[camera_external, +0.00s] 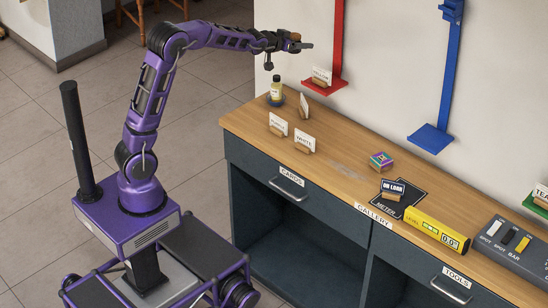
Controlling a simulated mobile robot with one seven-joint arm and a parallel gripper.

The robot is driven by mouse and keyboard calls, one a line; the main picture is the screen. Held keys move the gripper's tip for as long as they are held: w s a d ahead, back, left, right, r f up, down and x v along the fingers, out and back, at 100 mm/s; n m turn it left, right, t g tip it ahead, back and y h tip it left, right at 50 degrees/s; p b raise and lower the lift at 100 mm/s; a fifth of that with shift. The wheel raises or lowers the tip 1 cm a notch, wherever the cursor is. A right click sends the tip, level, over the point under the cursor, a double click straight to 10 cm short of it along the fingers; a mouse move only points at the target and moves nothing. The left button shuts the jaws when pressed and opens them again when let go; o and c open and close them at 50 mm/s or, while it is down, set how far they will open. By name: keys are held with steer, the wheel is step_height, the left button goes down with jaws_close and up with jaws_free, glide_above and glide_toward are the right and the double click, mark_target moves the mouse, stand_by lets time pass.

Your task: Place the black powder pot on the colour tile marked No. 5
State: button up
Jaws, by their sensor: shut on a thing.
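My gripper (302,46) is raised high above the back left end of the counter, pointing right toward the wall and the red bracket. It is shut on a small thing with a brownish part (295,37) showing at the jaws. The thing is too small and too covered by the jaws to tell whether it is the black powder pot. I see no other black pot on the counter. I cannot make out a colour tile marked No. 5.
A red shelf (324,88) and a blue shelf (430,138) jut from the wall. A coloured block (381,161) and yellow level (437,229) lie further right.

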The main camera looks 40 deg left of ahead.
steer(key=w+d+f+m+g+h, duration=0.1)
steer(key=w+d+m+h, duration=0.15)
steer(key=d, duration=0.85)
steer(key=w+d+f+m+h, duration=0.2)
steer(key=d+h, duration=0.1)
steer(key=d, duration=0.9)
step_height(320, 180, up, 3)
steer(key=m+g+h, duration=0.2)
steer(key=m+h, duration=0.1)
glide_above(380, 162)
steer(key=w, duration=0.4)
steer(key=f, duration=2.7)
steer(key=shift+w+d, duration=0.1)
steer(key=shift+d, duration=0.3)
steer(key=shift+f+b, duration=0.2)
steer(key=shift+b, duration=0.1)
steer(key=o, duration=1.4)
steer(key=shift+o, duration=0.2)
steer(key=shift+r, duration=0.1)
